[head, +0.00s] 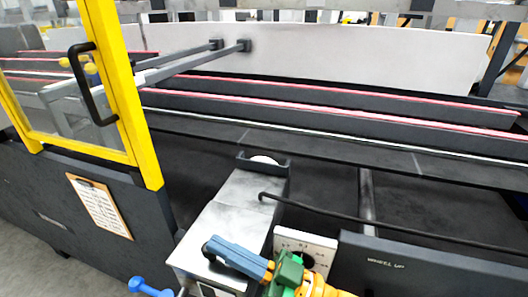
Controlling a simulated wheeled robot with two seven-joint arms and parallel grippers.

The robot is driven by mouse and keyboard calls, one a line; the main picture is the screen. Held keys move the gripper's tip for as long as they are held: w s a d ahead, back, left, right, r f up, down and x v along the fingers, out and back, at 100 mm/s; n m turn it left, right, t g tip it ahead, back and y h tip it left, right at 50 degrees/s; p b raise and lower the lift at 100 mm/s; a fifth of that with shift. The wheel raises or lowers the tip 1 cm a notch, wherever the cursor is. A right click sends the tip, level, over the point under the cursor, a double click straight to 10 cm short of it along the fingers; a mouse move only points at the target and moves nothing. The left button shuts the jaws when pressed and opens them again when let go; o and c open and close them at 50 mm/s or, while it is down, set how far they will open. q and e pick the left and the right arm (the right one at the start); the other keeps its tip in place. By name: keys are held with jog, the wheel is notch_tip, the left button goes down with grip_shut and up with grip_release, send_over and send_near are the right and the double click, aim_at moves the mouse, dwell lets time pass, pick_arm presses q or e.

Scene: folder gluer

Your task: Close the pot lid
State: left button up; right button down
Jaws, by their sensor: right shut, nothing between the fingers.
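A grey metal box (232,217) with a long flat top stands at bottom centre, seemingly the pot with its lid. I cannot tell how far the lid is open. A dark bracket with a pale round part (264,163) sits at its far end. My right gripper (212,249), with blue-grey fingers, comes in from the bottom over the near end of the box. Its fingers are shut and empty, with a dark part at their tips. I cannot tell whether they touch the box. My left gripper is not clearly visible.
A yellow-framed guard door (117,85) with a black handle (92,84) stands at left. A clipboard (99,205) hangs below it. A white panel (304,247) is right of the box. A thin black rod (390,226) runs right. Red-edged rails (340,108) cross behind.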

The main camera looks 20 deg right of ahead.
dwell(0.4)
notch_tip(320, 180, up, 5)
jog(key=p, duration=0.5)
jog(key=shift+w, duration=0.15)
jog(key=d+f+b, duration=0.1)
jog(key=s+d+f+b, duration=0.1)
jog(key=shift+s+f, duration=0.3)
jog(key=v, duration=0.7)
jog(key=shift+s+d+r, duration=0.25)
jog(key=shift+r, duration=0.05)
